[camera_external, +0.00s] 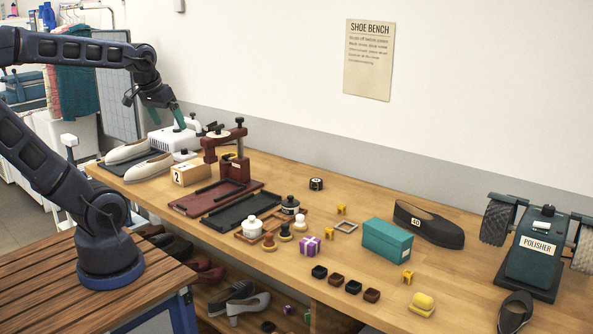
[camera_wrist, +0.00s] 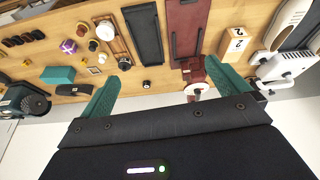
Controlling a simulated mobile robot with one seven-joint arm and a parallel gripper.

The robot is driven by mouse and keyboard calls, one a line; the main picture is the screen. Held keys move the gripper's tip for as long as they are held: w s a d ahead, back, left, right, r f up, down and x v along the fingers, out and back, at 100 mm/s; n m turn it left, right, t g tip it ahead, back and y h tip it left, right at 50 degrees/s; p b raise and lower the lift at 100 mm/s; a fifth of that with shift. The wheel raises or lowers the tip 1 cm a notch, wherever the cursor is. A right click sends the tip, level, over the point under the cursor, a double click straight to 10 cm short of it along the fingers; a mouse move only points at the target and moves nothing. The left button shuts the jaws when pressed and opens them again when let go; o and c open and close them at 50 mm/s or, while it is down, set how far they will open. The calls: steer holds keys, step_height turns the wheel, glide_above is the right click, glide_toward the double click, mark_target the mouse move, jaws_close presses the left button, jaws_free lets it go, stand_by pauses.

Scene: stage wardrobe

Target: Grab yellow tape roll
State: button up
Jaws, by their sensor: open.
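I cannot make out for certain which thing is the yellow tape roll. Small yellow pieces lie on the bench in the external view: one near the middle (camera_external: 341,209), one beside the grey square frame (camera_external: 329,232) and one in front of the teal box (camera_external: 407,277). They are too small to tell their kind. My gripper (camera_external: 180,124) is high over the far left of the bench, well away from these pieces. In the wrist view its teal fingers are spread apart, with nothing held between them (camera_wrist: 162,72).
A red press (camera_external: 232,160), a white machine (camera_external: 172,138) and a numbered wooden block (camera_external: 188,174) stand near my gripper. A black-and-white roll (camera_external: 316,184), teal box (camera_external: 387,239), dark shoe (camera_external: 428,226), yellow-topped block (camera_external: 422,303) and polisher (camera_external: 536,250) are farther right.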

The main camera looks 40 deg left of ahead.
steer(key=w+a+r+n+g, duration=0.1)
steer(key=w+a+n, duration=0.15)
steer(key=w, duration=0.55)
steer(key=w+a+r+n, duration=0.2)
steer(key=w+a, duration=0.1)
steer(key=w, duration=0.5)
steer(key=w+a+r+n+g, duration=0.1)
steer(key=w+a+n, duration=0.2)
steer(key=w, duration=0.5)
steer(key=w+a+f+n, duration=0.25)
steer(key=w+a, duration=0.25)
steer(key=w, duration=0.3)
steer(key=w+a+f+n, duration=0.2)
steer(key=w+a+f, duration=0.15)
steer(key=w, duration=0.45)
steer(key=w+a+f+n+g, duration=0.1)
steer(key=w+a+f+n, duration=0.3)
steer(key=w+a+f, duration=0.6)
steer(key=w+a+f+n+g, duration=0.1)
steer(key=w+a+f+n, duration=0.3)
steer(key=a+f, duration=0.6)
steer(key=shift+m, duration=0.4)
steer(key=f, duration=0.4)
steer(key=w+d+f, duration=0.1)
steer(key=f, duration=0.7)
steer(key=shift+w+d+f, duration=0.2)
steer(key=shift+d, duration=0.05)
steer(key=c, duration=1.1)
steer(key=shift+o, duration=0.2)
